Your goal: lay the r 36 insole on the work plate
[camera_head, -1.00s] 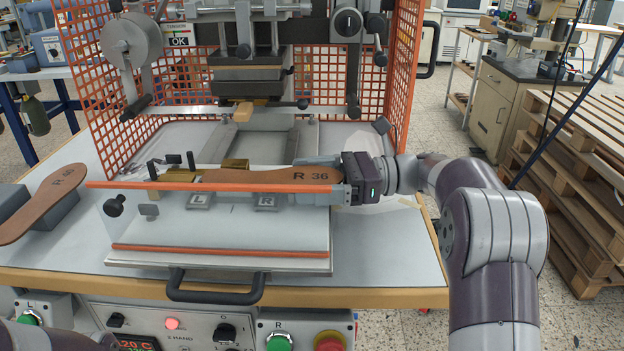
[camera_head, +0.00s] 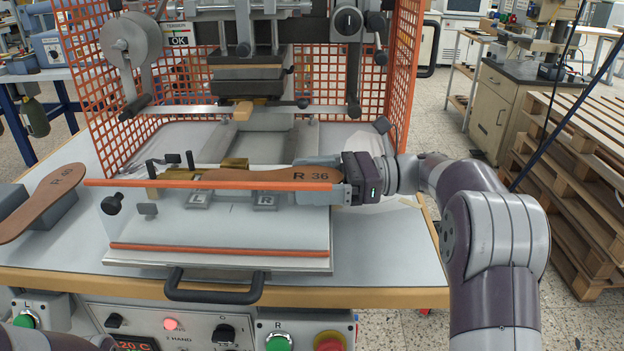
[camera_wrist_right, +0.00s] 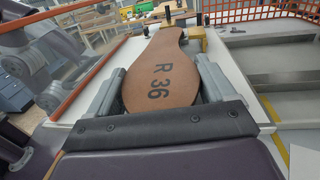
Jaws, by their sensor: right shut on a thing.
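The R 36 insole (camera_head: 250,175) is brown with black lettering. My right gripper (camera_head: 322,172) is shut on its wide, lettered end and holds it roughly level over the back of the white work plate (camera_head: 220,230). In the right wrist view, the insole (camera_wrist_right: 160,80) lies between the two grey fingers (camera_wrist_right: 158,88), its narrow end pointing away toward the brass blocks. The plate carries grey L and R tabs (camera_head: 265,199) and brass stops (camera_head: 235,163). Whether the insole touches the plate cannot be told. My left gripper is not in view.
An orange bar (camera_head: 130,183) runs across in front of the insole. Another brown insole (camera_head: 45,205) marked R 40 rests on a grey block at the left. The press head (camera_head: 245,75) hangs behind, inside an orange mesh guard (camera_head: 400,80). A black handle (camera_head: 213,295) sticks out in front.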

